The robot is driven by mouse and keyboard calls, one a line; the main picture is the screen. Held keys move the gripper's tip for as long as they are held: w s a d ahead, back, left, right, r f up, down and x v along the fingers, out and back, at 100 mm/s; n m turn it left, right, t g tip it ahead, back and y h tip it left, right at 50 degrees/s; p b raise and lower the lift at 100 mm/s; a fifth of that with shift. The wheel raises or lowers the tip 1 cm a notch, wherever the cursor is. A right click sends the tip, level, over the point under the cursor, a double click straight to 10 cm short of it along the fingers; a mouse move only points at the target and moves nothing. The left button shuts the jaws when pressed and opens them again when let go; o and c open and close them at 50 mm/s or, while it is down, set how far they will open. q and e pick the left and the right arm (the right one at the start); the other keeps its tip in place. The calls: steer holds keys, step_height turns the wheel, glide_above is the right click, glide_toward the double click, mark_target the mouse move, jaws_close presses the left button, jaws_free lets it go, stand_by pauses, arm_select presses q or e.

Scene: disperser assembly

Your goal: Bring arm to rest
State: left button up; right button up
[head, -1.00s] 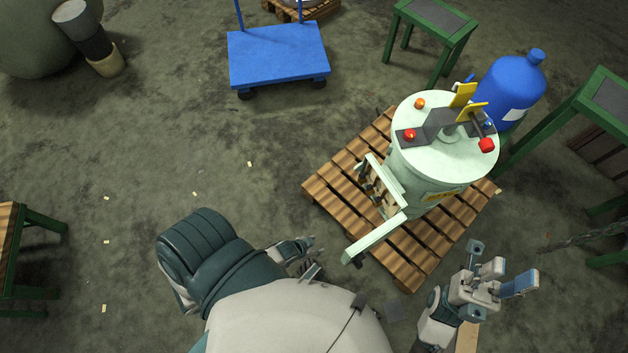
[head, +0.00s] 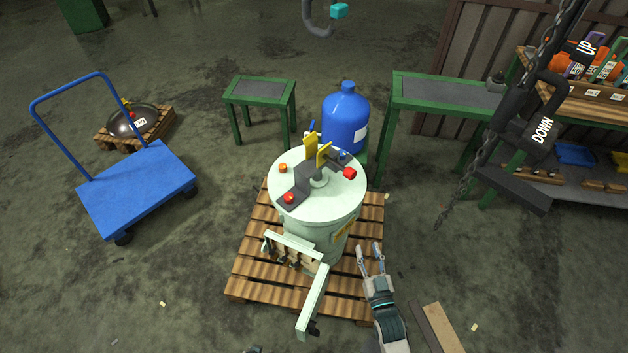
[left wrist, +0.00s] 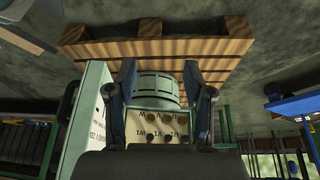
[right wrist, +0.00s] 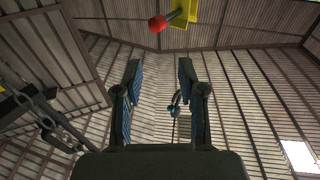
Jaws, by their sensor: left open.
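My right gripper (head: 369,247) is open and empty, just right of the pale green disperser drum (head: 322,200) in the head view. In the right wrist view its open fingers (right wrist: 158,64) point up at the roof, with a red knob (right wrist: 157,24) and yellow bracket (right wrist: 184,14) above them. My left gripper (left wrist: 158,66) is open in the left wrist view, with nothing between its fingers. It faces the drum's terminal panel (left wrist: 157,128), whose labels appear upside down. Most of my left arm is outside the head view.
The drum stands on a wooden pallet (head: 254,268), its pale green flap (head: 312,302) sticking out in front. A blue bottle (head: 345,118) and green tables (head: 440,92) stand behind. A chain with a DOWN control (head: 535,125) hangs at right. A blue cart (head: 137,188) is left, with clear floor before it.

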steer(key=s+d+f+g+h+p, duration=0.1)
steer(key=s+f+g, duration=0.15)
steer(key=f, duration=0.45)
steer(key=s+d+f+g+h, duration=0.1)
steer(key=f+g, duration=0.2)
steer(key=f, duration=0.4)
arm_select(q)
steer(key=s+a+r+g+y+p, duration=0.1)
steer(key=s+r+g+p, duration=0.1)
steer(key=s, duration=0.4)
steer(key=shift+r+g, duration=0.2)
steer(key=shift+g, duration=0.2)
arm_select(e)
steer(key=s+d+f+g+h, duration=0.1)
steer(key=s+d+f+g, duration=0.1)
steer(key=s+f, duration=0.5)
steer(key=s+d+f+g+h, duration=0.1)
steer(key=s+d+f+g, duration=0.1)
steer(key=s+f+g, duration=0.3)
steer(key=s+d+f+g, duration=0.3)
steer(key=s+f+g, duration=0.1)
steer(key=s+f, duration=0.7)
steer(key=s, duration=0.2)
steer(key=shift+s+m+h, duration=0.35)
steer(key=shift+m+h, duration=0.05)
arm_select(q)
steer(key=shift+a, duration=0.2)
arm_select(e)
steer(key=shift+g, duration=0.25)
